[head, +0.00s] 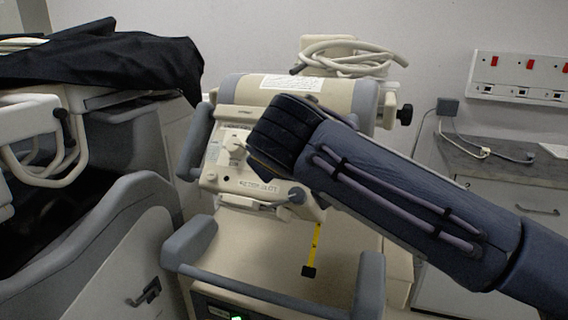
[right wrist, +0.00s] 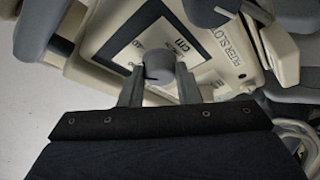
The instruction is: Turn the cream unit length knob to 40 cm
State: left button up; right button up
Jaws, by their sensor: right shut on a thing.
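The cream unit (head: 262,190) stands in the middle of the head view, with a cream cylinder on top and a panel on its front. Its length knob (right wrist: 159,66) is a grey round knob on a white, dark-framed dial plate (right wrist: 125,42) marked "cm" in the right wrist view. My right gripper (right wrist: 158,88) is shut on the knob, one finger on each side. In the head view my right arm reaches in from the right and its dark, padded wrist covers part of the panel. The number the knob points to cannot be read. My left gripper is not in view.
A grey-railed cart (head: 270,290) with a yellow tape strip (head: 317,245) is below the unit. A cart under a black cover (head: 120,65) stands at left. Coiled hoses (head: 350,60) lie behind the unit. A wall socket strip (head: 520,78) is at right.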

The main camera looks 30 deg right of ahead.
jog(key=m+b, duration=0.1)
jog(key=m, duration=0.1)
jog(key=m+h, duration=0.1)
jog(key=m, duration=0.1)
jog(key=shift+w+a+f+b, duration=0.1)
jog(key=shift+a+f+b, duration=0.1)
jog(key=shift+b, duration=0.15)
jog(key=shift+m+g+h+b, duration=0.5)
jog(key=shift+m+h, duration=0.6)
jog(key=shift+m, duration=1.2)
jog(key=o, duration=1)
jog(key=shift+r, duration=0.1)
